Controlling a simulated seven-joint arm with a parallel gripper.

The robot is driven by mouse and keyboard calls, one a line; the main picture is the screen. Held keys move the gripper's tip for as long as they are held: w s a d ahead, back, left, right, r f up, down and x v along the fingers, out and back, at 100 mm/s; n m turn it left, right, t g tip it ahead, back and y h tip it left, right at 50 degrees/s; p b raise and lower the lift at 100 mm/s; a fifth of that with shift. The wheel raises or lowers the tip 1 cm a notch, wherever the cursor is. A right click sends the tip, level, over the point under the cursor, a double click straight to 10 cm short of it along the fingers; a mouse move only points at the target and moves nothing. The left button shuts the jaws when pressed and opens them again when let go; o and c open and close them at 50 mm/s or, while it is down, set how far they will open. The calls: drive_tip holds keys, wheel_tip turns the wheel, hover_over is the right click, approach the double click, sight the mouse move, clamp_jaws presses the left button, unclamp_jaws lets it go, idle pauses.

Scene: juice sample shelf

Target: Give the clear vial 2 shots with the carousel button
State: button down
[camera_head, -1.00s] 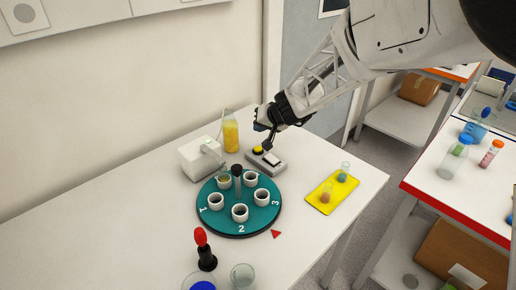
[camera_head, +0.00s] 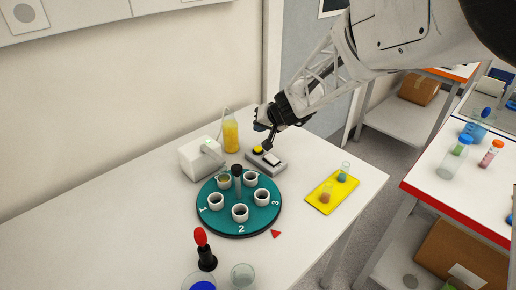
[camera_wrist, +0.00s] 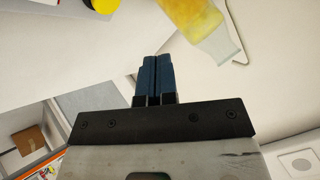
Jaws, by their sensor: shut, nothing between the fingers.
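The teal carousel (camera_head: 240,225) stands on the white table with several white cups and printed numbers. A small vial (camera_head: 224,179) sits in its back-left cup, near the white dispenser (camera_head: 200,158); its contents look faintly greenish, and I cannot tell if it is the clear vial. The grey button box (camera_head: 270,163) behind the carousel carries a yellow button (camera_head: 258,149) and a pale button (camera_head: 271,158). The yellow button also shows at the top of the wrist view (camera_wrist: 102,4). My gripper (camera_head: 266,146) is shut and empty, pointing down just above the box; contact is unclear.
A red-topped dropper (camera_head: 202,245) and a glass stand in front. The table's left part is clear.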

sight(259, 147)
drive_tip(key=shift+r, duration=0.1)
wheel_tip(259, 147, up, 4)
drive_tip(key=shift+f, duration=0.15)
idle(0.5)
drive_tip(key=shift+f, duration=0.15)
drive_tip(key=shift+f, duration=4.3)
drive_tip(key=shift+f, duration=0.9)
drive_tip(key=shift+r, duration=0.2)
idle(0.4)
drive_tip(key=shift+r, duration=0.7)
drive_tip(key=shift+r, duration=0.1)
